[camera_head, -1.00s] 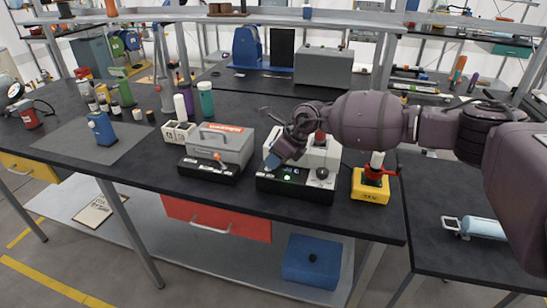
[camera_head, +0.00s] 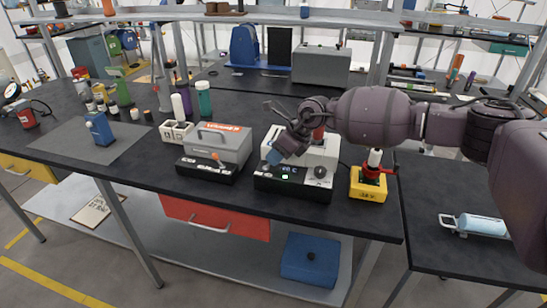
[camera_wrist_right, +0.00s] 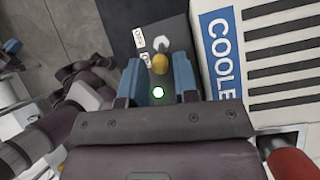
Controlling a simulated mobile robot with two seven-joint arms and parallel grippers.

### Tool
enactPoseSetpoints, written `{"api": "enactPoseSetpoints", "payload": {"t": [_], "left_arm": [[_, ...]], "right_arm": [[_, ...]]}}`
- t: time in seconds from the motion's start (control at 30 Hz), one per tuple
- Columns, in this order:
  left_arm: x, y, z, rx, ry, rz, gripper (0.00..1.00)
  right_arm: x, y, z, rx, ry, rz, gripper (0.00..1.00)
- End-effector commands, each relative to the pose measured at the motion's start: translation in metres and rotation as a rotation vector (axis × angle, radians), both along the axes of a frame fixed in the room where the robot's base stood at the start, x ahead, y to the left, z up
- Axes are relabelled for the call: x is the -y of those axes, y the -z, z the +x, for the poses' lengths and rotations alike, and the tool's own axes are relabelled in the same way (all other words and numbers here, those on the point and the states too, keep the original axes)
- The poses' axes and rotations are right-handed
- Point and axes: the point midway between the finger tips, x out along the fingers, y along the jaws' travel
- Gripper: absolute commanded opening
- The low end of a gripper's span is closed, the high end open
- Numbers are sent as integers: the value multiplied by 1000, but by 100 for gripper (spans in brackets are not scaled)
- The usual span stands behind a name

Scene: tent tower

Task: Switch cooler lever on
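The cooler (camera_head: 313,155) is a white box with a black front panel on the dark workbench. It also shows in the wrist view, with black slots and a blue label (camera_wrist_right: 218,70). Its lever (camera_wrist_right: 160,63) has a yellowish tip and a silver nut at its base. The tip points toward my gripper, beside the ON label (camera_wrist_right: 146,58); the OFF label (camera_wrist_right: 138,40) is farther off. A light on the panel (camera_wrist_right: 157,92) is lit, green in the head view. My right gripper (camera_head: 274,156) is open above the panel. Its blue fingers appear either side of the lever tip; contact is unclear.
A grey toolbox-like unit (camera_head: 222,145) stands left of the cooler. A yellow box with a red lever (camera_head: 370,183) stands close on its right. The bench's front edge lies just before the cooler. Dark bench top is free behind it.

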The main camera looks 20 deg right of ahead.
Motion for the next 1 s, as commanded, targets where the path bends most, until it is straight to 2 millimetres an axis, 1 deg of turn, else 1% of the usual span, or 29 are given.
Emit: {"api": "enactPoseSetpoints", "payload": {"t": [0.03,0.2,0.43,0.63,1.0], "left_arm": [[0,-3,1,5,0,0,0],[0,-4,0,5,-2,-1,0],[-2,3,-10,-18,-7,0,0],[-2,3,-12,-21,-9,0,0],[-1,-3,-5,-7,-5,-1,0]], "right_arm": [[6,-10,-2,4,2,-1,28],[21,-36,-12,4,2,-1,28],[36,-64,-22,2,1,0,28],[42,-74,-26,1,1,0,28],[43,-75,-27,1,1,0,28]]}}
